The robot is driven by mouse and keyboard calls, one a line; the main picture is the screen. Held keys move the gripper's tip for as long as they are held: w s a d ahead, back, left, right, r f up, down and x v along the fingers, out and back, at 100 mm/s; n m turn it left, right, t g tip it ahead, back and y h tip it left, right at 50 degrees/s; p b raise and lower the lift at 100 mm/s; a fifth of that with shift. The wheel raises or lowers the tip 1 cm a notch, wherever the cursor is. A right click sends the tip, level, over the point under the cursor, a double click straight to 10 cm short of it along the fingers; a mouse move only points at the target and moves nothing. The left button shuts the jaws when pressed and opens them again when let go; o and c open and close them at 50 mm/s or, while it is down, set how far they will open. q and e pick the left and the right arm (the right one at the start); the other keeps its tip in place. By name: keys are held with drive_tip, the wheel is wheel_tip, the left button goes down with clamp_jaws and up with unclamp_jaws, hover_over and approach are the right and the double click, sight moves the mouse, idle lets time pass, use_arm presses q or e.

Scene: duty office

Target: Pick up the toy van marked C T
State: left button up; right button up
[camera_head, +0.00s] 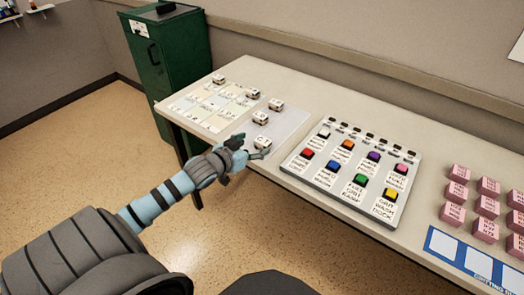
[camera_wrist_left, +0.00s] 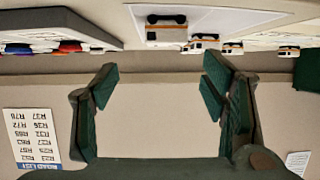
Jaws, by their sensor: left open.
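Several small white toy vans stand on the pale sheet at the table's left part. The nearest van (camera_head: 262,142) is at the sheet's front edge; another van (camera_head: 260,118) stands just behind it. Their markings are too small to read, so I cannot tell which is marked C T. My left gripper (camera_head: 250,148) is open and empty at the table's front edge, close by the nearest van. In the left wrist view, which is upside down, the open fingers (camera_wrist_left: 158,88) have nothing between them, and a van (camera_wrist_left: 166,32) shows beyond them. My right gripper is not in view.
A button panel (camera_head: 350,161) with coloured buttons lies right of the sheet. Several pink blocks (camera_head: 457,193) and a blue-and-white strip (camera_head: 442,243) are farther right. A green cabinet (camera_head: 172,62) stands behind the table's left end. The floor left of the table is clear.

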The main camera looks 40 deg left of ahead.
sight(261, 142)
use_arm(q)
drive_tip(key=b+x, duration=0.1)
drive_tip(key=x, duration=0.1)
drive_tip(key=f+b+x, duration=0.1)
drive_tip(key=x, duration=0.1)
drive_tip(key=b+x, duration=0.1)
drive_tip(key=x, duration=0.1)
drive_tip(key=shift+a+f, duration=0.3)
drive_tip(key=shift+a, duration=0.05)
drive_tip(key=shift+w, duration=0.3)
drive_tip(key=shift+a, duration=0.1)
drive_tip(key=shift+c, duration=0.4)
drive_tip(key=shift+s, duration=0.1)
drive_tip(key=c, duration=1.1)
